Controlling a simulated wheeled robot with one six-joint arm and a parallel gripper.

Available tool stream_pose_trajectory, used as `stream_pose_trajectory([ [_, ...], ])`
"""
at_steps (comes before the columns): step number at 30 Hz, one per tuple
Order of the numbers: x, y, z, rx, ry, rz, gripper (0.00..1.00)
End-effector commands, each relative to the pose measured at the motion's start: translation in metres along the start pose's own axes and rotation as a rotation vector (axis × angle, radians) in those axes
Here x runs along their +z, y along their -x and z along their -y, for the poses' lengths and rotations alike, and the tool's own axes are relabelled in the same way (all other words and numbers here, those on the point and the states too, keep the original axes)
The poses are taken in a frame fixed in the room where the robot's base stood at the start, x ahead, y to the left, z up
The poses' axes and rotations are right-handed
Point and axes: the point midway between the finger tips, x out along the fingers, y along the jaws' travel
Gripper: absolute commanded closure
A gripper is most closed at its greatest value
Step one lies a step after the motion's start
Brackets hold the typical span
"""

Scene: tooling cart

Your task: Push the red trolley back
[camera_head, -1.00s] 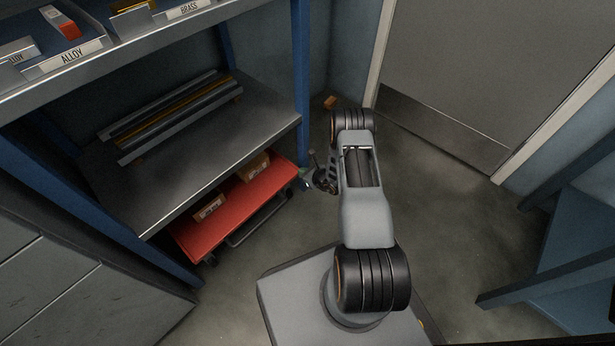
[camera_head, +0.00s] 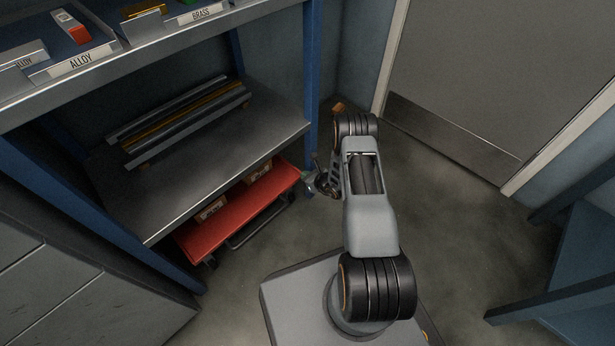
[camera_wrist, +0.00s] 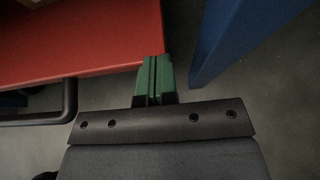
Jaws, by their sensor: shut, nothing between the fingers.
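The red trolley (camera_head: 238,217) stands low on the floor, partly beneath the lower shelf, with a dark bar handle (camera_head: 258,222) on its near side. Its flat red deck (camera_wrist: 80,45) also fills the upper left of the wrist view. My gripper (camera_head: 308,181) is at the trolley's right end, low beside the blue post. In the wrist view its green fingers (camera_wrist: 154,78) are closed together with nothing between them. Their tips are at the deck's near right corner and appear to touch its edge. The trolley's back part is hidden under the shelf.
Cardboard boxes (camera_head: 211,209) sit on the trolley. A blue rack post (camera_head: 312,75) stands close to my gripper and shows at right in the wrist view (camera_wrist: 235,40). Metal bars lie on the lower shelf (camera_head: 215,165). Floor (camera_head: 430,200) right of my arm is clear.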

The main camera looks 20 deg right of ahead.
Motion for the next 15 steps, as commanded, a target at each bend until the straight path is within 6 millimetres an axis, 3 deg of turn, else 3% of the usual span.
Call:
stream_pose_trajectory([
  [6, -0.013, 0.026, 0.004, -0.004, -0.006, -0.005, 1.00],
  [15, -0.012, 0.090, 0.007, -0.008, -0.008, -0.007, 1.00],
])
